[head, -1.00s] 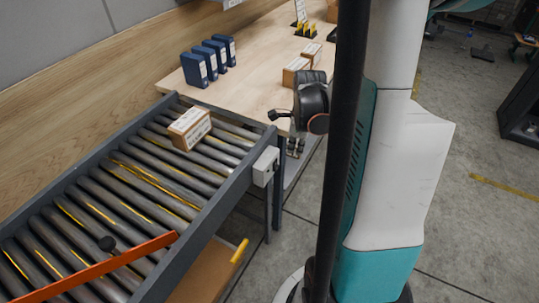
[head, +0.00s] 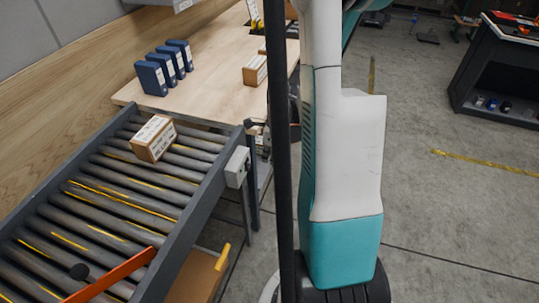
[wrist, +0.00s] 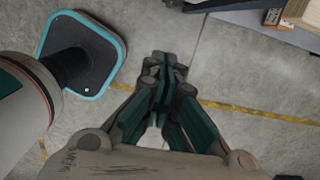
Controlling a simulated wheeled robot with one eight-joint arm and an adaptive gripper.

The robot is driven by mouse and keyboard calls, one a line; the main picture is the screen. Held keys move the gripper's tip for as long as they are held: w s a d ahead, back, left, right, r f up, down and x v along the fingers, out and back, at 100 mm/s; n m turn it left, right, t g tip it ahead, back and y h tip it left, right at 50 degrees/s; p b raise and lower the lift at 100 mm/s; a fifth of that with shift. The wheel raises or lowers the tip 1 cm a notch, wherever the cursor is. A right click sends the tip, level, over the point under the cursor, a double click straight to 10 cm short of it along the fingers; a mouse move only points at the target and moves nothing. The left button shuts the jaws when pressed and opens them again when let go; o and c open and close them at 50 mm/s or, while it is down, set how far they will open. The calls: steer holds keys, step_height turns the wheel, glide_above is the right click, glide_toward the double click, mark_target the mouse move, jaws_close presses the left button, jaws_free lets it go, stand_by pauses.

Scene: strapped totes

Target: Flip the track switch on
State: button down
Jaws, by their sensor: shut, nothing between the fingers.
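A small light-grey box (head: 237,167), which looks like the track switch, is mounted on the outer side rail of the roller conveyor (head: 200,205), near its far end. Its lever is too small to read, so I cannot tell its position. My gripper (wrist: 168,65) shows in the wrist view with its dark and teal fingers together and empty, above bare concrete floor. The switch box is not seen in the wrist view. In the head view my gripper is hidden behind my dark column; only a bit of the arm's end shows beside the rail's far corner.
A cardboard carton (head: 153,138) lies on the rollers. An orange bar (head: 112,277) crosses the near rollers. A wooden table (head: 215,103) with blue binders (head: 151,78) and a brown box (head: 255,70) adjoins the far end. A dark bench (head: 500,75) stands right; floor between is open.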

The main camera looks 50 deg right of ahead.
mark_target(248, 165)
steer(key=w+a+f+b, duration=0.1)
steer(key=w+f+b, duration=0.1)
steer(key=w+f, duration=0.2)
steer(key=shift+w+a+f+b, duration=0.15)
steer(key=shift+a+f+b, duration=0.2)
steer(key=shift+f, duration=0.65)
steer(key=shift+w, duration=0.1)
